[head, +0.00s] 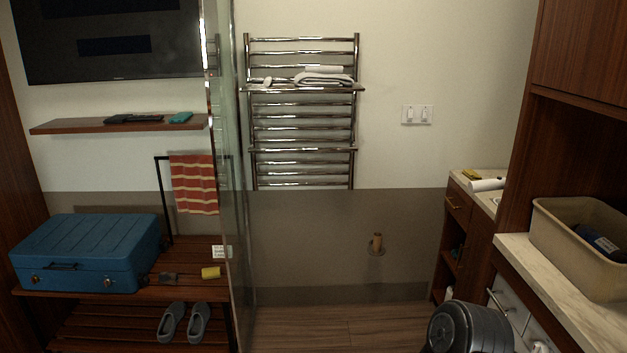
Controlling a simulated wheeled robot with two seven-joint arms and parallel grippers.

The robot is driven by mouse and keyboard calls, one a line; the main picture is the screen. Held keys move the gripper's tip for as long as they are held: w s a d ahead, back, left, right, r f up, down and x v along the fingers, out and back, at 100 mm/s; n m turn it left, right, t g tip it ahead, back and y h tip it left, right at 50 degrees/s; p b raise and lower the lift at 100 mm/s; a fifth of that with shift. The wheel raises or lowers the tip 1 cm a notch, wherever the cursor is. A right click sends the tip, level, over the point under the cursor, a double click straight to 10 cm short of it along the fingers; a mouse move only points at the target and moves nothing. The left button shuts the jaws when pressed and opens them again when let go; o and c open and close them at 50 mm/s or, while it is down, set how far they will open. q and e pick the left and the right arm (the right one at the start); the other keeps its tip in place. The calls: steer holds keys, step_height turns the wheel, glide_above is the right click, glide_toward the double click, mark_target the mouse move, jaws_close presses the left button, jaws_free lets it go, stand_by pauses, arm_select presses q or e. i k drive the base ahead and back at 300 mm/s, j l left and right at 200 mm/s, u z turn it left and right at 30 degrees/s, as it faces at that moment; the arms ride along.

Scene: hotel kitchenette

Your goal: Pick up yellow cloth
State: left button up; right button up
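A small yellow item (471,174), possibly a folded cloth, lies on the far counter at the right, behind a white roll. Another small yellow block-like item (210,272) lies on the slatted wooden bench at the left, close to the glass panel. Both are too small to tell for sure which is cloth. A red and yellow striped towel (195,184) hangs on a black stand behind the bench. Neither of my grippers shows in the head view.
A blue suitcase (86,252) and grey shoes (184,323) occupy the bench. A glass panel (235,180) stands beside it. A beige bin (577,256) sits on the near right counter (553,289). The wooden floor (345,326) in the middle is mostly clear.

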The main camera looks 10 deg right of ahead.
mark_target(473, 175)
steer(key=i+j+z, duration=0.1)
steer(key=i+z, duration=0.35)
steer(key=i+j+z, duration=0.3)
steer(key=i+z, duration=0.15)
steer(key=i+j+z, duration=0.95)
steer(key=j+u, duration=0.1)
steer(key=u, duration=1.45)
steer(key=z, duration=1.55)
steer(key=i+j+u, duration=0.25)
steer(key=i+u, duration=0.7)
steer(key=i, duration=0.2)
